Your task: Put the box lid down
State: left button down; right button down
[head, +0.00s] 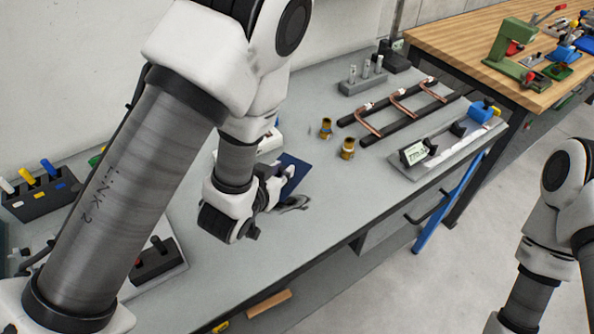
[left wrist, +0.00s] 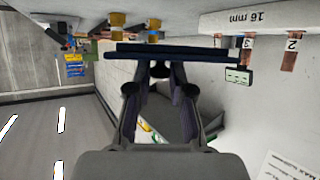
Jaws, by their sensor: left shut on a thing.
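A flat dark blue lid (head: 296,172) is held by my left gripper (head: 279,182) above the grey bench. The left wrist view shows the lid (left wrist: 190,53) edge-on, lying across the tips of my left gripper (left wrist: 160,72). The fingers are shut on it. In the head view the gripper and wrist hide part of the lid and the bench behind it. I cannot make out the box itself clearly. My right arm shows at the right edge of the head view, but its gripper is out of the picture.
Two brass fittings (head: 348,149) stand right of the lid.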

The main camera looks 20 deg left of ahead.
aim_at(289, 157)
pick_arm(q)
jog(key=w, duration=0.1)
jog(key=w+p, duration=0.1)
jog(key=w, duration=0.2)
jog(key=shift+w+d+r, duration=0.1)
jog(key=shift+d+r, duration=0.2)
jog(key=shift+r, duration=0.05)
jog(key=x, duration=0.2)
jog(key=p+x, duration=0.1)
jog(key=r+x, duration=0.1)
jog(key=x, duration=0.1)
jog(key=shift+w+a+f+p, duration=0.2)
jog(key=shift+w+p, duration=0.15)
jog(key=shift+w, duration=0.2)
jog(key=shift+w+f+p, duration=0.2)
jog(key=shift+f+p, duration=0.05)
jog(key=shift+p, duration=0.05)
notch_tip(289, 157, down, 2)
jog(key=shift+s+f+p, duration=0.2)
jog(key=shift+p, duration=0.2)
jog(key=shift+w+f, duration=0.25)
jog(key=shift+f, duration=0.1)
jog(key=shift+s+f+b, duration=0.2)
jog(key=shift+f+b, duration=0.25)
jog(key=shift+b, duration=0.2)
jog(key=c, duration=1)
grip_release()
jog(key=shift+s+f, duration=0.1)
jog(key=shift+c, duration=0.2)
